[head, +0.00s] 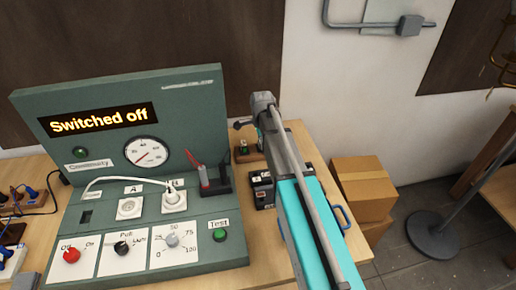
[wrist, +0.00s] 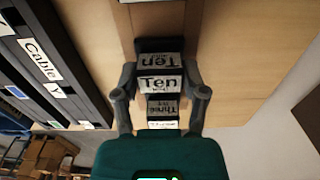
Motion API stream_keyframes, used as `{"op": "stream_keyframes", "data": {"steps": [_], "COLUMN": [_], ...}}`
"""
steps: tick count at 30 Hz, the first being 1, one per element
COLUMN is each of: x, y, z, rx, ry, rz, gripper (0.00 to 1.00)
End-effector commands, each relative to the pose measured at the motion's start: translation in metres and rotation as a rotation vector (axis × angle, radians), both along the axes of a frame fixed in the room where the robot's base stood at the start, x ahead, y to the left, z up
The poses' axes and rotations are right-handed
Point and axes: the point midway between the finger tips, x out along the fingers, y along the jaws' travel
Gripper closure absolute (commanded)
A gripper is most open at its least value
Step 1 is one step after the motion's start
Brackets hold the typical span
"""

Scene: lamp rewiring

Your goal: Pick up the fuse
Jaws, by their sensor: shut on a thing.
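No loose fuse can be made out by itself. In the wrist view a dark block labelled "Ten" (wrist: 160,84) sits between the two fingers of my gripper (wrist: 160,73). The gripper is shut on this block, one finger at each side. A second block labelled "Three" (wrist: 163,107) lies just below it in the picture, nearer my palm. In the head view small black boxes with white labels (head: 262,190) stand on the bench right of the green panel. My arm covers part of that area, and my fingers cannot be made out there.
The green test panel (head: 205,240) reads "Switched off". A small board with a green lamp (head: 246,149) stands behind the black boxes. Cardboard boxes (head: 364,187) stand beyond the bench's right edge.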

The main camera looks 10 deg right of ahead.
Motion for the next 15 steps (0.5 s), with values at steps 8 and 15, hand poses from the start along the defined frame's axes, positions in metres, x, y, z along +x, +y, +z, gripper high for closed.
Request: {"op": "stream_keyframes", "data": {"steps": [8, 15], "x": [-0.0001, -0.0001], "y": [0.0002, 0.0004], "z": [0.0006, 0.0081], "rx": [0.000, 0.000], "ry": [0.000, 0.000], "rz": [0.000, 0.000], "gripper": [0.92, 0.92]}}
